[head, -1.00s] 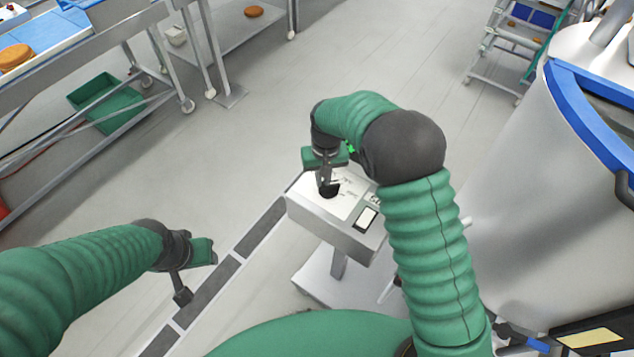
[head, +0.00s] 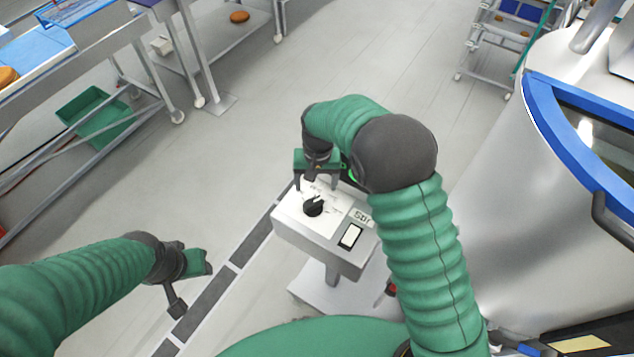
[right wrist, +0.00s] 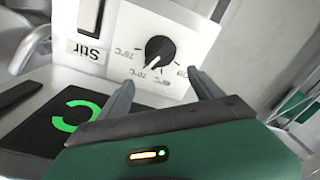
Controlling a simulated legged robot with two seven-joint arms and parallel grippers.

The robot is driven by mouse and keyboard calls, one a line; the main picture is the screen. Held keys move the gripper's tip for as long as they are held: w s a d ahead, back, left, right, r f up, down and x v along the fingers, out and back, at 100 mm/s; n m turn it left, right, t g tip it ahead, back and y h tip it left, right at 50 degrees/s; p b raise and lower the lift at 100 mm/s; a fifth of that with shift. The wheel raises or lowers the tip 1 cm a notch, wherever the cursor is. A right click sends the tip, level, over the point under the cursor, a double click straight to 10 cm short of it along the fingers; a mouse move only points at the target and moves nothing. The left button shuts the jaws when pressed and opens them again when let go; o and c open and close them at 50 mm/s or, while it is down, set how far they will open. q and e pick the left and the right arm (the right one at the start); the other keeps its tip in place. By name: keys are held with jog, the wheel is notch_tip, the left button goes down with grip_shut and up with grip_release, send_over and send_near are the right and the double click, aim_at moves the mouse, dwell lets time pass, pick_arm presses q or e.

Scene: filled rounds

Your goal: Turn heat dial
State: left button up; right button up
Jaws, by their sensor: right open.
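The heat dial (head: 313,206) is a black knob on the white top of a control box (head: 318,243). In the right wrist view the dial (right wrist: 159,49) has a white mark that points toward the lower left. Temperature labels ring it; they appear upside down and small, so I cannot read the setting surely. My right gripper (head: 316,184) is open and empty, just beyond the dial in the head view. In the wrist view its two fingers (right wrist: 160,84) are spread below the dial, apart from it. My left gripper (head: 184,287) hangs at lower left, away from the box; its opening is unclear.
A rocker switch (head: 351,236) labelled "Stir" is beside the dial on the box. A large steel vat (head: 500,190) with a blue rim (head: 560,130) stands at the right. A green bin (head: 100,118) sits under the left conveyor. The floor behind the box is clear.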

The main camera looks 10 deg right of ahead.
pick_arm(q)
jog(key=w+p+v, duration=0.2)
jog(key=p+v, duration=0.8)
jog(key=v, duration=0.1)
jog(key=shift+a+r+p, duration=0.3)
jog(key=shift+a+p, duration=0.1)
jog(key=shift+a, duration=0.05)
pick_arm(e)
notch_tip(320, 180, up, 15)
jog(key=a, duration=0.1)
jog(key=shift+s, duration=0.15)
jog(key=shift+r, duration=0.1)
